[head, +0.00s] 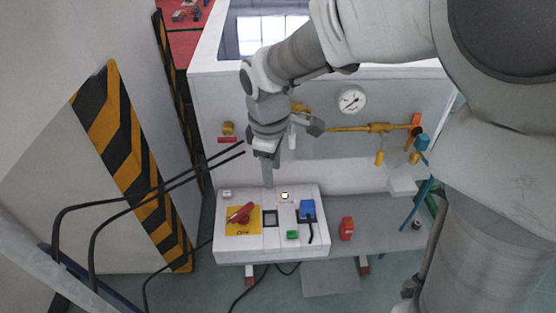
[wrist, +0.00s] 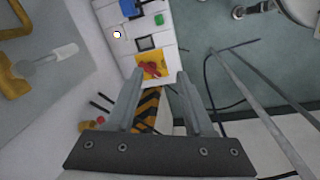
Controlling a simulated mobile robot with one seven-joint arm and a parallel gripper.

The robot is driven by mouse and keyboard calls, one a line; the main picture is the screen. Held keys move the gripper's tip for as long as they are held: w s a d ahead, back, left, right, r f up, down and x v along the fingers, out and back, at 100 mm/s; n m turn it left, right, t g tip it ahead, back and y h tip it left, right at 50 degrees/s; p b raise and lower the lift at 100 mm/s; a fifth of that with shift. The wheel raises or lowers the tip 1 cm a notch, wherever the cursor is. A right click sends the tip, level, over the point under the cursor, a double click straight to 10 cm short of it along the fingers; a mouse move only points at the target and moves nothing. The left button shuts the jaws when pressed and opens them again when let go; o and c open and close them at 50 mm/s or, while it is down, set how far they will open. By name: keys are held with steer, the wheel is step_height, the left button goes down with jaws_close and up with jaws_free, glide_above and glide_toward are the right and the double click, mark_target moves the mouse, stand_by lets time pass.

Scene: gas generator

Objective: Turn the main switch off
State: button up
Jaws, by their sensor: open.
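The main switch is a red rotary handle (head: 241,212) on a yellow square plate (head: 242,228), at the left of the white control panel (head: 270,254). The handle lies slanted, its upper end to the right in the head view. In the wrist view the red handle (wrist: 152,68) shows just beyond my fingertips, roughly in line with the gap between them. My gripper (head: 268,183) points down over the panel's back part, behind and right of the switch. In the wrist view my gripper (wrist: 161,76) is open with nothing between its fingers. It looks apart from the handle.
The panel also carries a green button (head: 292,234), a blue block (head: 307,209) and a round white-blue button (head: 285,195). A red box (head: 346,228) stands to the right. Yellow pipework (head: 370,128) and a gauge (head: 352,99) are behind. Black cables (head: 140,196) run at the left.

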steer(key=shift+s+d+r, duration=0.25)
steer(key=shift+s+d, duration=0.05)
steer(key=shift+s, duration=0.05)
steer(key=n+g+b, duration=0.1)
steer(key=n+b, duration=0.8)
steer(key=n, duration=0.3)
glide_above(242, 210)
step_height(242, 210, down, 9)
step_height(242, 210, down, 17)
steer(key=b, duration=0.4)
steer(key=shift+w+f, duration=0.1)
steer(key=shift+f, duration=0.05)
jaws_close()
